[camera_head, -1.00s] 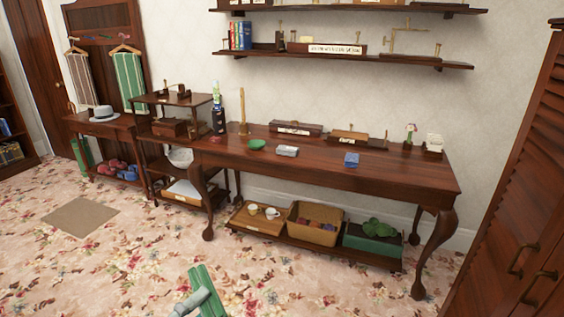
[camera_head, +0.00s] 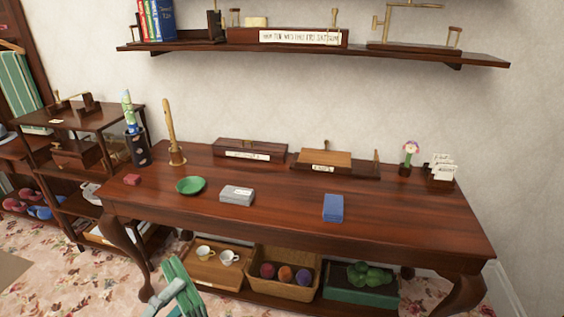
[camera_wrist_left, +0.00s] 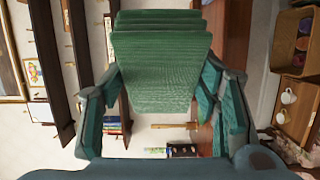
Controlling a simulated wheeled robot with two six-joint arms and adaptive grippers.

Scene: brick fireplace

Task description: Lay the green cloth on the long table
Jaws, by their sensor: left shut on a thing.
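The green cloth (camera_wrist_left: 160,50) is a folded, ribbed green bundle between the fingers of my left gripper (camera_wrist_left: 162,82) in the left wrist view. The gripper is shut on it. In the head view the cloth (camera_head: 183,285) shows at the bottom edge, in front of the long table (camera_head: 285,207) and apart from its top. The long table is dark, polished wood with curved legs and a lower shelf. My right gripper is not in view.
Wooden stands line the back. The front middle is clear. A wall shelf (camera_head: 320,51) hangs above.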

